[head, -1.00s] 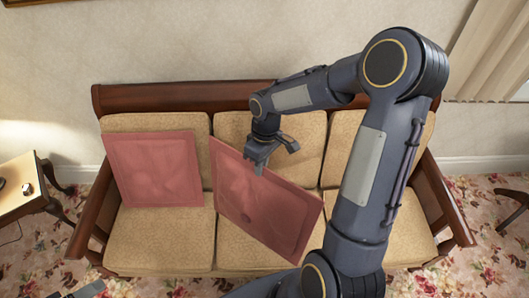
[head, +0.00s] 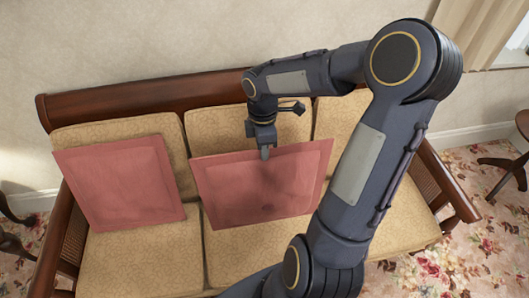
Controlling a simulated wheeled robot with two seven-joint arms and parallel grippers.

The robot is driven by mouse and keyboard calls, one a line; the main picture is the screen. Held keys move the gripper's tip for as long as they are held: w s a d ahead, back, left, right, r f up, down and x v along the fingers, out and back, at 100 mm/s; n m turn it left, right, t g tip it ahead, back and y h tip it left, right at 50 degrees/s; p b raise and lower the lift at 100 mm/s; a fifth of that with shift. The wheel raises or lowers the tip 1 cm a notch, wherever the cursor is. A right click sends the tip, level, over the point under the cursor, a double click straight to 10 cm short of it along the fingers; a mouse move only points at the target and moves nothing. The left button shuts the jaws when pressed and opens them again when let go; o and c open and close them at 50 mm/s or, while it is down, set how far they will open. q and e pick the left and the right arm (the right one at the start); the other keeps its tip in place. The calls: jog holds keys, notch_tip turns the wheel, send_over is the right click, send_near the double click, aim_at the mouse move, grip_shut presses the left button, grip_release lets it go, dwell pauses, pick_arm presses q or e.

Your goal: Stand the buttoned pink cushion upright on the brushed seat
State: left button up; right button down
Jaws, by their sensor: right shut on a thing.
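My right gripper (head: 265,153) is shut on the top edge of a pink cushion (head: 232,198), near the middle of that edge. This cushion is broad face toward me, fairly upright, over the middle seat of the sofa (head: 245,255). Its lower edge is close to the seat; I cannot tell whether it touches. A second pink cushion (head: 120,183) leans against the backrest on the left seat. My left gripper is not in view.
The sofa has a dark wooden back rail (head: 150,97) and a wooden right arm (head: 447,182). The front of the left seat (head: 140,262) is bare. A small dark wooden table (head: 510,165) stands at the right on the floral carpet.

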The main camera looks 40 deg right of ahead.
jog(key=w+d+f+b, duration=0.3)
jog(key=w+d+f, duration=0.1)
jog(key=w+f, duration=0.3)
jog(key=shift+w+f+g+b, duration=0.35)
jog(key=shift+f+g, duration=0.05)
jog(key=shift+f, duration=0.55)
jog(key=shift+w+d, duration=0.15)
jog(key=shift+d, duration=0.05)
jog(key=shift+w+d+f+p, duration=0.15)
jog(key=shift+w+d+p, duration=0.2)
jog(key=shift+w, duration=0.35)
jog(key=shift+w+d+f+p, duration=0.2)
jog(key=shift+w+d, duration=0.2)
jog(key=shift+w, duration=0.25)
jog(key=shift+w+d+f+p, duration=0.1)
jog(key=shift+w+d+p, duration=0.25)
jog(key=shift+w, duration=0.35)
jog(key=c, duration=1.4)
grip_release()
